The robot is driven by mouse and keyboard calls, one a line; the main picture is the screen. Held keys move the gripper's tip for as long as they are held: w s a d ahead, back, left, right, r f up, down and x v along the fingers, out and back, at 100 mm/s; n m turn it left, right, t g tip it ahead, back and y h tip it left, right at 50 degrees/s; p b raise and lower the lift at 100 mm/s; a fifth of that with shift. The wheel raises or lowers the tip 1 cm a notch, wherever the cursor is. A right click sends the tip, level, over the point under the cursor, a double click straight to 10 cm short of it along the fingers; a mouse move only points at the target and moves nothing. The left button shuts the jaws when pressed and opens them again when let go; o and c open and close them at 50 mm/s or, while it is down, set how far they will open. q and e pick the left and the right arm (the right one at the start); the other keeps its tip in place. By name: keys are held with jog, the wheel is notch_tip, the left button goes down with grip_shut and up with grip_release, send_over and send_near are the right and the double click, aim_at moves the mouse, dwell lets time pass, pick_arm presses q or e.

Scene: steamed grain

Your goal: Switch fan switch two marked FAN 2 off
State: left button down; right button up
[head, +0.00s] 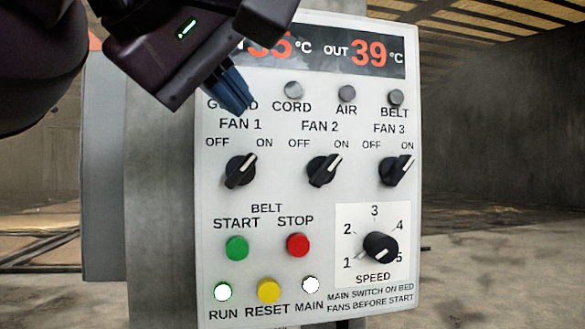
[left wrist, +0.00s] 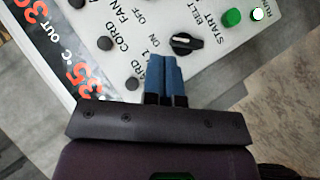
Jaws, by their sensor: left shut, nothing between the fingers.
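The FAN 2 switch (head: 323,170) is a black rotary knob in the middle of the panel's knob row. Its white pointer line leans up and right, toward ON. My left gripper (head: 240,103) has its blue fingers shut and empty, in front of the panel above the FAN 1 label, up and left of the FAN 2 switch. Its fingers hide part of the GUARD label. In the left wrist view the shut fingers (left wrist: 163,62) are close to the FAN 1 knob (left wrist: 187,43). I cannot tell whether they touch the panel. The FAN 2 switch is out of that view.
The FAN 1 knob (head: 240,171) and FAN 3 knob (head: 396,171) also point toward ON. Below are the green START button (head: 237,248), red STOP button (head: 298,245), yellow RESET button (head: 269,291) and speed dial (head: 380,247). Space right of the panel looks open.

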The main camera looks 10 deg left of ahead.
pick_arm(q)
jog(key=shift+d, duration=0.1)
send_near(310, 181)
jog(key=w, duration=0.2)
jog(key=w+a, duration=0.1)
jog(key=w, duration=0.1)
jog(key=shift+f+b, duration=0.1)
jog(key=shift+b, duration=0.25)
jog(key=shift+w+d+f, duration=0.3)
jog(key=shift+d+f, duration=0.2)
jog(key=shift+d, duration=0.1)
jog(key=shift+w+d+f, duration=0.3)
jog(key=shift+d+f, duration=0.2)
jog(key=shift+d, duration=0.05)
jog(key=shift+w+d+f, duration=0.1)
jog(key=shift+d+f, duration=0.25)
jog(key=shift+d, duration=0.05)
jog(key=shift+w, duration=0.1)
